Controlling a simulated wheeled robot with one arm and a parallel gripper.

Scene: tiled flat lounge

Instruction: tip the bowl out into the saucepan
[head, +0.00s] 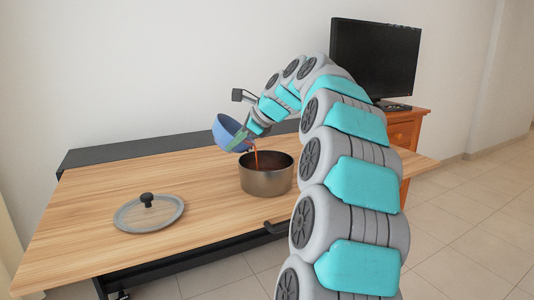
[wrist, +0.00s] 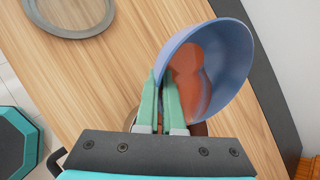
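A blue bowl (head: 229,132) is tilted steeply above the left rim of the saucepan. An orange-brown stream falls from it into the saucepan (head: 266,181), where some red-brown content shows inside. In the wrist view the bowl (wrist: 236,62) has an orange layer along its inner wall. My gripper (head: 240,141) holds the bowl by its rim; in the wrist view its green fingers (wrist: 161,95) are closed on the bowl's wall. The saucepan stands upright on the wooden table, mostly hidden behind my gripper in the wrist view.
A round lid (head: 149,214) with a black knob lies on the wooden table (head: 95,205), left of the saucepan. A monitor (head: 374,60) stands on a wooden cabinet (head: 408,128) at the back right. The table's left part is clear apart from the lid.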

